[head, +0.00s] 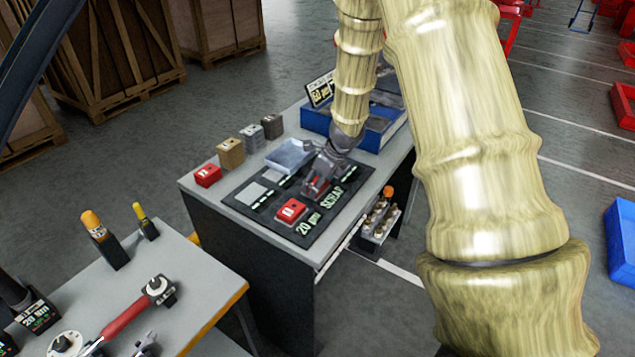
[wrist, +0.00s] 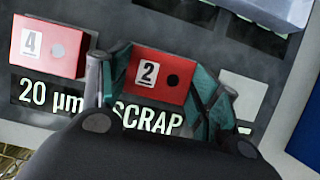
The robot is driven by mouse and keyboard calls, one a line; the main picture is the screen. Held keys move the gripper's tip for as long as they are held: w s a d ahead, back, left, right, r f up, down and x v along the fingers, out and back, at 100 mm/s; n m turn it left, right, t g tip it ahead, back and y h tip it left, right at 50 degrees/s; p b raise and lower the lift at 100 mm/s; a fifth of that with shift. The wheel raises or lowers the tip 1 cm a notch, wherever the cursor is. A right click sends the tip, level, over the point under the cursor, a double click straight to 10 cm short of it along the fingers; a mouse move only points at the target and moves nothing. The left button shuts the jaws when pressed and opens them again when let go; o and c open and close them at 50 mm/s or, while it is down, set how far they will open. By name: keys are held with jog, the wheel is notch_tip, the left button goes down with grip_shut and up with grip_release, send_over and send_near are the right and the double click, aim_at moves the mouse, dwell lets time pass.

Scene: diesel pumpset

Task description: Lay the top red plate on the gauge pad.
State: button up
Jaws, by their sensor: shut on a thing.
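My gripper (head: 318,181) is shut on a red plate marked 2 (wrist: 157,80), with a finger on either side of it. The plate is over the SCRAP area of the dark mat (head: 262,213); I cannot tell whether it touches the mat. The same plate partly shows under the gripper in the head view (head: 317,188). A second red plate, marked 4, lies by the 20 µm label (head: 291,210); it also shows at the left of the wrist view (wrist: 48,48). Which marked area is the gauge pad is not clear.
A red block (head: 208,175), a tan block (head: 231,153) and grey blocks (head: 252,138) stand along the bench's left edge. A blue tray (head: 375,137) is at the back. Pale squares (head: 250,194) on the mat are bare.

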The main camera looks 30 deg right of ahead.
jog(key=shift+f, duration=0.15)
jog(key=o, duration=1.4)
jog(key=v, duration=1.2)
notch_tip(320, 180, up, 6)
jog(key=p, duration=0.4)
